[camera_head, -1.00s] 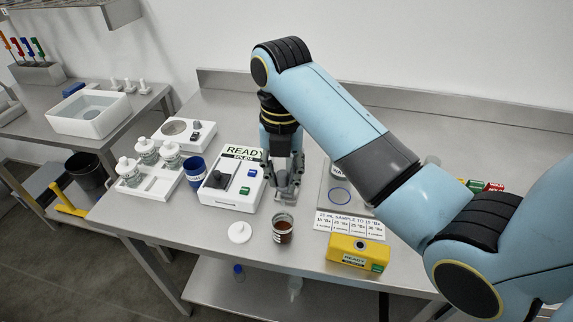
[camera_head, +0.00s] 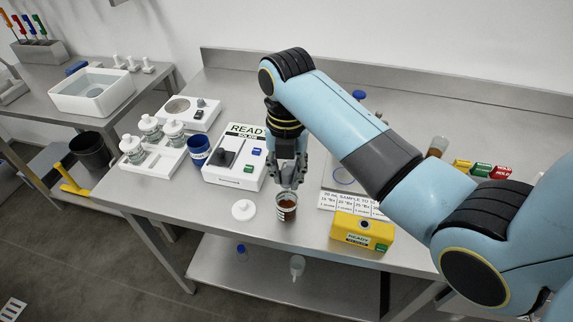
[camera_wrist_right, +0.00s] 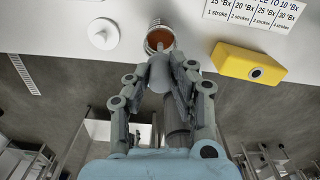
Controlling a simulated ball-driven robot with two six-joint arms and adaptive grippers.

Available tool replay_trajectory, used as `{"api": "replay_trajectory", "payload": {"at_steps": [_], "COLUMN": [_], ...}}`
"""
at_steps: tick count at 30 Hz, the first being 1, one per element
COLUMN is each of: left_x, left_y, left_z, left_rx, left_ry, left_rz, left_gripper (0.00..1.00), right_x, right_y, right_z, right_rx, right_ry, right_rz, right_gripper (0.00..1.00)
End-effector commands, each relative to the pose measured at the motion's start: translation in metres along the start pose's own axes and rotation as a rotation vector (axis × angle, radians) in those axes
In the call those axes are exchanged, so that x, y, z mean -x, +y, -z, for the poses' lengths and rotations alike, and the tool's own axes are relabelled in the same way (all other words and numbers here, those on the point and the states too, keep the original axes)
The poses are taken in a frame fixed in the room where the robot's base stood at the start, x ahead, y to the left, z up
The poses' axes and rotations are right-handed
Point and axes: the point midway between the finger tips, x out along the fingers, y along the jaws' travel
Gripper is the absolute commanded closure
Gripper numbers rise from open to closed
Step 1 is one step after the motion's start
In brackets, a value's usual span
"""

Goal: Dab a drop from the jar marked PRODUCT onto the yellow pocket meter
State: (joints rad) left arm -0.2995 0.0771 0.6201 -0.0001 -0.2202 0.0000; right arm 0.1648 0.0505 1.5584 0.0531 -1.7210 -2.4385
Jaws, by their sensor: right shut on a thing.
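An open glass jar (camera_head: 287,208) with red-brown liquid stands near the bench's front edge; its label is too small to read. It also shows in the right wrist view (camera_wrist_right: 159,40). Its likely lid, a white disc (camera_head: 243,210), lies to its left. My right gripper (camera_head: 290,180) points down just above and behind the jar. In the right wrist view its fingers (camera_wrist_right: 160,75) are shut on a small pale grey thing, mostly hidden by them. My left gripper is out of view.
A white READY instrument (camera_head: 235,170) stands left of my right gripper, with a blue cup (camera_head: 199,151) and a rack of jars (camera_head: 155,158) beyond. A printed card (camera_head: 330,201) lies behind the meter. My right arm hides part of the bench.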

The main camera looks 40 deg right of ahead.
Motion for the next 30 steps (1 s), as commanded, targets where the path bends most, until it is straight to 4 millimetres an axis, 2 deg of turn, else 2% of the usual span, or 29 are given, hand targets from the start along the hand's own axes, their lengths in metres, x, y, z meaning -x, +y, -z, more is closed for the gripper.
{"api": "replay_trajectory", "payload": {"at_steps": [9,15,30], "left_x": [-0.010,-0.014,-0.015], "left_y": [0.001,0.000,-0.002], "left_z": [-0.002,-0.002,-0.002], "left_rx": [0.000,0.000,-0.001], "left_ry": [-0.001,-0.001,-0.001], "left_rz": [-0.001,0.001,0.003], "left_gripper": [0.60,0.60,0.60], "right_x": [-0.029,-0.040,-0.043], "right_y": [0.000,0.000,0.000], "right_z": [0.000,0.000,0.000], "right_rx": [0.000,0.000,0.000], "right_ry": [0.001,0.001,0.000], "right_rz": [0.001,0.001,0.000], "right_gripper": [1.00,1.00,1.00]}}
